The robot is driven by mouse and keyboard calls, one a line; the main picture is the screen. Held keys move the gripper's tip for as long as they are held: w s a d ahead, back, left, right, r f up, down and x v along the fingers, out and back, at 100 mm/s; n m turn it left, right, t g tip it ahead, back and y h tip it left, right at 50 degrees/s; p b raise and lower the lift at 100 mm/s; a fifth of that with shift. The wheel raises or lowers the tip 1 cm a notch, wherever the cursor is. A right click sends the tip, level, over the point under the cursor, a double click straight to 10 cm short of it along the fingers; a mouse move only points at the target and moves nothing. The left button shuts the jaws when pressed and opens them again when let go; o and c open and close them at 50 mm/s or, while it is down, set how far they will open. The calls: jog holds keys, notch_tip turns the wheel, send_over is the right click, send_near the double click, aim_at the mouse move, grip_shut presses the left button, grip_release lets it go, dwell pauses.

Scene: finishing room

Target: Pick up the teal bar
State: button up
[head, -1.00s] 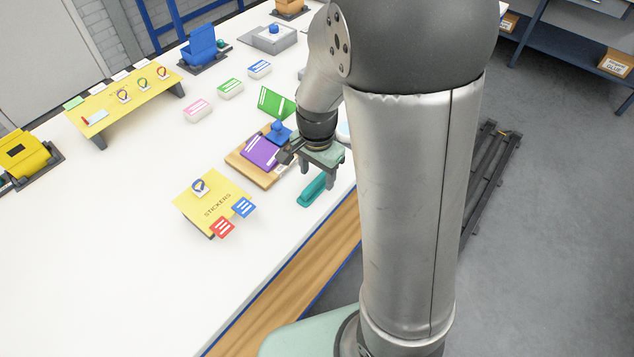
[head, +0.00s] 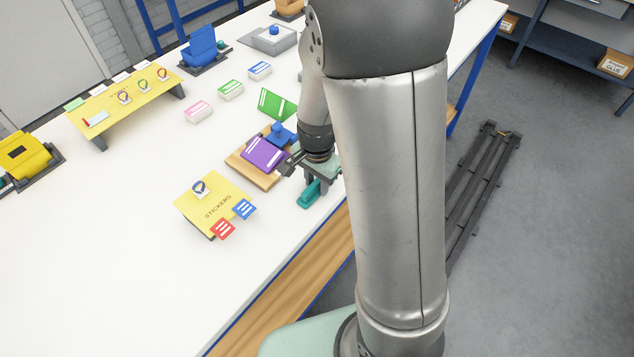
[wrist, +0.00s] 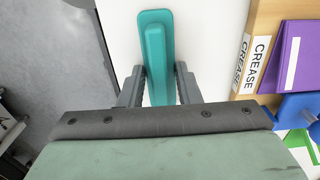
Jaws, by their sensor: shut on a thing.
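The teal bar (head: 309,194) lies on the white table near its front edge. It also shows in the wrist view (wrist: 155,45), where it runs lengthwise between the two fingers. My gripper (head: 318,188) is down at the bar, and in the wrist view its fingers (wrist: 160,80) are closed against both sides of it. The bar's near end is hidden behind the gripper body. It appears to be still at table level; I cannot tell if it is lifted at all.
The wooden CREASE board (wrist: 253,45) with a purple folder (head: 264,152) is close beside the gripper. A yellow STICKERS board (head: 213,200) stands to the left. A green card (head: 276,103) and a blue-handled tool (head: 280,135) are behind. The table's left front is clear.

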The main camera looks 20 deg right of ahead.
jog(key=shift+w+r, duration=0.1)
jog(key=shift+r, duration=0.5)
jog(key=s+d+r+b, duration=0.2)
jog(key=s+d+r, duration=0.6)
jog(key=d+r, duration=0.3)
jog(key=shift+s+d+r+b, duration=0.2)
jog(key=shift+r+b, duration=0.15)
jog(key=shift+r, duration=0.05)
